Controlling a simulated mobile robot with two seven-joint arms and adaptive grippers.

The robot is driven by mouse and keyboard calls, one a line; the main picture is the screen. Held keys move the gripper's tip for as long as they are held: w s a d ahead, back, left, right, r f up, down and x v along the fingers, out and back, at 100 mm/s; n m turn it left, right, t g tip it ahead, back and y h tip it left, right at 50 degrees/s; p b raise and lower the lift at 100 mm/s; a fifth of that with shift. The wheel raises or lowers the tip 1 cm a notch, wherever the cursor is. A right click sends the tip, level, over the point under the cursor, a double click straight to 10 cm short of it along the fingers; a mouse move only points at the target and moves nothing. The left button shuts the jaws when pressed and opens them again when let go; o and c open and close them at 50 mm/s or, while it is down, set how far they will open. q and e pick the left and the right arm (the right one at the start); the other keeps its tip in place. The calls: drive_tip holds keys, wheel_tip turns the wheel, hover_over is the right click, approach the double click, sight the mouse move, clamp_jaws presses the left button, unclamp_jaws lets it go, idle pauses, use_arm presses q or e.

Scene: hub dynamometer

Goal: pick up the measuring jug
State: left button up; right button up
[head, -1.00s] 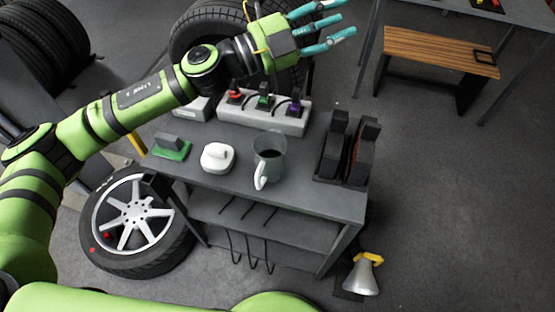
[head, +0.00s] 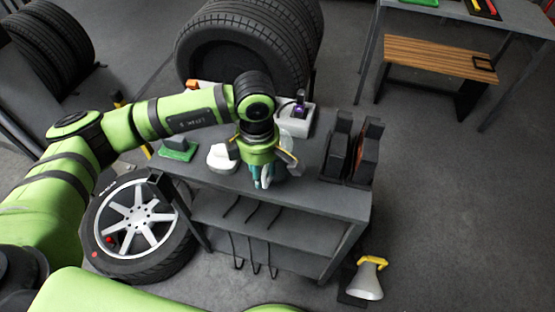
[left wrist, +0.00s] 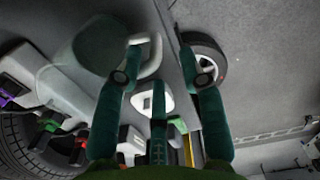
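The measuring jug (left wrist: 97,47) is a see-through grey vessel with a white handle (left wrist: 153,58), at the upper left of the left wrist view. In the head view my left gripper and wrist hide most of it; a pale part of the jug (head: 288,142) shows beside them. My left gripper (head: 266,178) points down over the bench at the jug's handle side. In the left wrist view its teal fingers (left wrist: 160,72) are spread, with the handle between them. I cannot tell whether any finger touches it. My right gripper is not in view.
On the grey bench (head: 325,200) stand a white rounded object (head: 221,158), a green-based block (head: 179,150) and a black upright holder (head: 352,150) right of the jug. A strip with a purple switch (head: 298,112) is behind my arm. Tyres stand behind and at left.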

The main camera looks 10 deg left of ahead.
sight(265, 188)
use_arm(q)
drive_tip(key=f, duration=0.1)
drive_tip(key=f+p, duration=0.1)
drive_tip(key=f, duration=0.1)
drive_tip(key=f+p, duration=0.1)
drive_tip(key=shift+d+f, duration=0.15)
drive_tip(key=shift+d, duration=0.1)
drive_tip(key=shift+w+f, duration=0.15)
drive_tip(key=shift+f, duration=0.4)
clamp_jaws()
drive_tip(key=shift+r, duration=0.1)
